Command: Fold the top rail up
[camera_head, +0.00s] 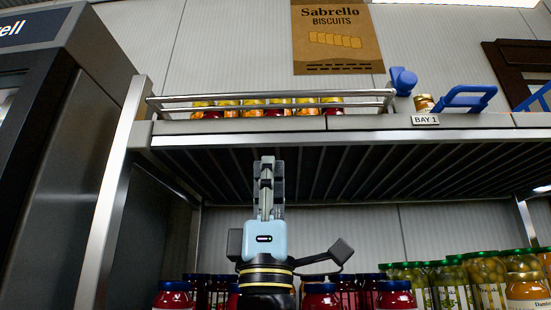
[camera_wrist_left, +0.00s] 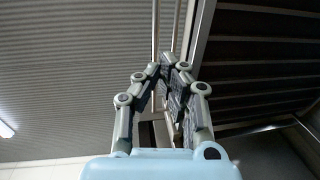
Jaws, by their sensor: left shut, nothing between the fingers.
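The top rail (camera_head: 220,98) is a pair of thin metal bars along the front of the upper shelf (camera_head: 240,126), at its left part. Its end pieces slant, and jars show behind and between the bars. My left gripper (camera_head: 267,160) points straight up, with its tips just below the shelf's front edge in the head view. It is shut and empty, apart from the rail. In the left wrist view the shut fingers (camera_wrist_left: 172,72) point towards two thin bars (camera_wrist_left: 155,30), which look like the rail. My right gripper is not in view.
Small jars (camera_head: 253,107) with yellow and red contents stand behind the rail. A BAY 1 tag (camera_head: 425,120) and blue handled things (camera_head: 465,97) are to the right. Several jars (camera_head: 397,296) fill the lower shelf. A dark cabinet (camera_head: 60,130) stands at left.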

